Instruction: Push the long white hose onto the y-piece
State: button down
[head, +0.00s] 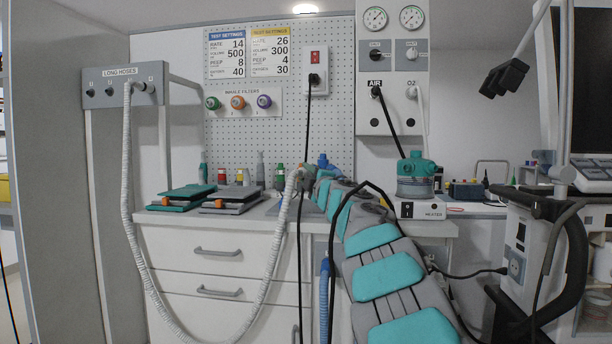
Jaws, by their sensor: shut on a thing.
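The long white hose (127,200) hangs from the grey holder labelled LONG HOSES (122,86). It loops down past the drawers and rises to my gripper (304,176) above the worktop. My gripper is at the far end of my teal and grey arm and is shut on the upper end of this hose. The fingers are small and partly hidden by the arm. A blue piece (325,162) shows just behind and right of the gripper. I cannot tell whether it is the y-piece, or whether the hose touches it.
Small bottles (279,176) stand behind. A teal-topped heater unit (416,177) stands to the right. A black cable (308,130) hangs from the wall socket near the gripper.

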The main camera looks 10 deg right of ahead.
aim_at(322, 165)
jog(key=shift+w+d+p, duration=0.65)
jog(key=shift+w+p, duration=0.3)
jog(key=shift+w, duration=0.05)
dwell(0.5)
dwell(0.7)
jog(key=shift+c, duration=2.2)
grip_release()
